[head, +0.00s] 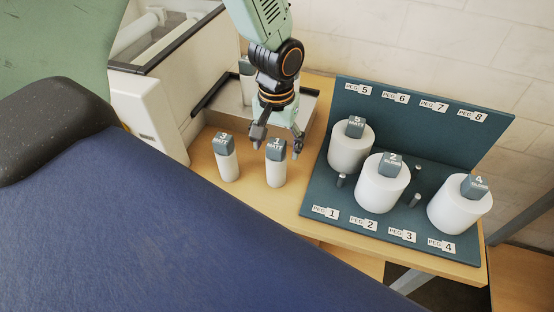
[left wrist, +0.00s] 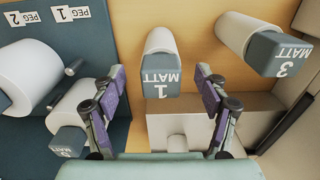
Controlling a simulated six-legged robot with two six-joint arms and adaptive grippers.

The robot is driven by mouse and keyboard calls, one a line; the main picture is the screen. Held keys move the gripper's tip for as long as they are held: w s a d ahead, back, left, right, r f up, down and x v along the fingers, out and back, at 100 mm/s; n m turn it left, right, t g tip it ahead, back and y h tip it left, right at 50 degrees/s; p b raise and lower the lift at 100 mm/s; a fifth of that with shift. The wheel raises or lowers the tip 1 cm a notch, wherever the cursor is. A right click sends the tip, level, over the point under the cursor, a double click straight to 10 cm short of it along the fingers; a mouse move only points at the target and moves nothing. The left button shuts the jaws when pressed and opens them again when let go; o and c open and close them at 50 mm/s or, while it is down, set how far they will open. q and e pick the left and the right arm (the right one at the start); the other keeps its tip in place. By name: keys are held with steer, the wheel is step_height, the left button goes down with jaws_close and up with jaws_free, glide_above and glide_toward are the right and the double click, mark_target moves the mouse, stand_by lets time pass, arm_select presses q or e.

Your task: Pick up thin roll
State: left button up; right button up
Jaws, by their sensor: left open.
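A thin white roll with a grey cap marked 1 MATT (head: 276,172) stands upright on the wooden table. My left gripper (head: 277,142) is open just behind and above it, with a finger toward each side of its cap. In the left wrist view, roll 1 (left wrist: 161,62) shows between and beyond the open fingertips (left wrist: 155,78), and neither finger clearly touches it. A second thin roll, capped 3 MATT (head: 226,165), stands to its left; it also shows in the left wrist view (left wrist: 240,35). My right gripper is not in view.
A dark teal peg board (head: 320,195) at right holds thick rolls 5 (head: 350,153), 2 (head: 381,190) and 4 (head: 458,212). A shallow tray (head: 306,108) lies behind my gripper, with another capped roll (head: 246,82) partly hidden. The laminator (head: 150,110) is at left.

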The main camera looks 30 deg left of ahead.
mark_target(276, 159)
arm_select(q)
step_height(276, 159, down, 5)
steer(key=shift+a+f, duration=0.1)
steer(key=shift+f, duration=0.1)
steer(key=shift+r, duration=0.1)
steer(key=shift+w, duration=0.1)
steer(key=c, duration=1.2)
steer(key=shift+c, duration=0.3)
